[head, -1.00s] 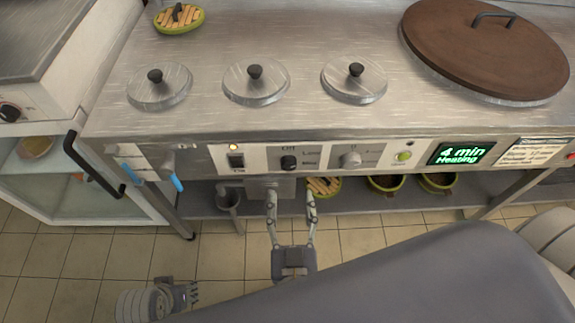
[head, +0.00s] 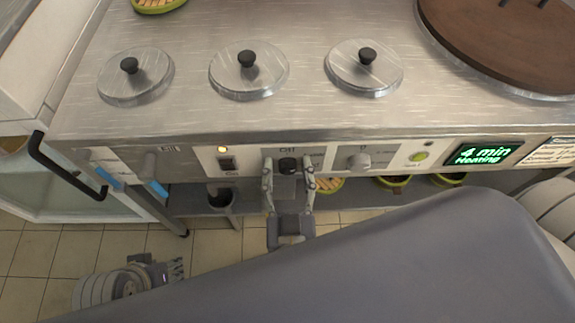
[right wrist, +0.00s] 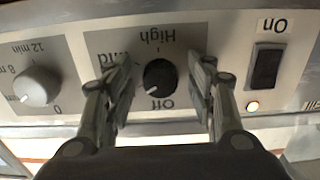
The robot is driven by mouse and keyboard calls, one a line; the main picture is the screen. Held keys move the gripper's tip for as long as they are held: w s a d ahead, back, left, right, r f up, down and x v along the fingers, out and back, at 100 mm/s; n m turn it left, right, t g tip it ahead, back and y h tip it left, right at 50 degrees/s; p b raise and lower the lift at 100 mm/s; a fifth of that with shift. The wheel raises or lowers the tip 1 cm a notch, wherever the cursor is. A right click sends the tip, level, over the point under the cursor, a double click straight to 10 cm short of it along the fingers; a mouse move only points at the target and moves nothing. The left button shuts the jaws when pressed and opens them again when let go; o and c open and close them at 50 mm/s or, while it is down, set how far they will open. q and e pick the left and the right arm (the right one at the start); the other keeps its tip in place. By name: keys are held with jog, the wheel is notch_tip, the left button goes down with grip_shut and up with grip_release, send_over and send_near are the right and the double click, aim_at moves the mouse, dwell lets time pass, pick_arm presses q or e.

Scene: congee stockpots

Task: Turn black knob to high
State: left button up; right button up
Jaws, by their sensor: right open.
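My right gripper (head: 288,175) is open, with one finger on each side of the knob; a gap shows on both sides in the right wrist view (right wrist: 162,73). My left gripper (head: 172,271) is low at the left, away from the panel; its opening is unclear.
A grey timer knob (head: 359,162) and a black rocker switch (head: 227,164) with a lit orange lamp flank the knob. A green button (head: 419,157) and a display (head: 484,153) reading "4 min Heating" are further right. Lidded pots (head: 247,72) sit above.

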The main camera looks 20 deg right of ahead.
jog(key=shift+s+r, duration=0.1)
jog(key=c, duration=1.1)
jog(key=shift+o, duration=0.2)
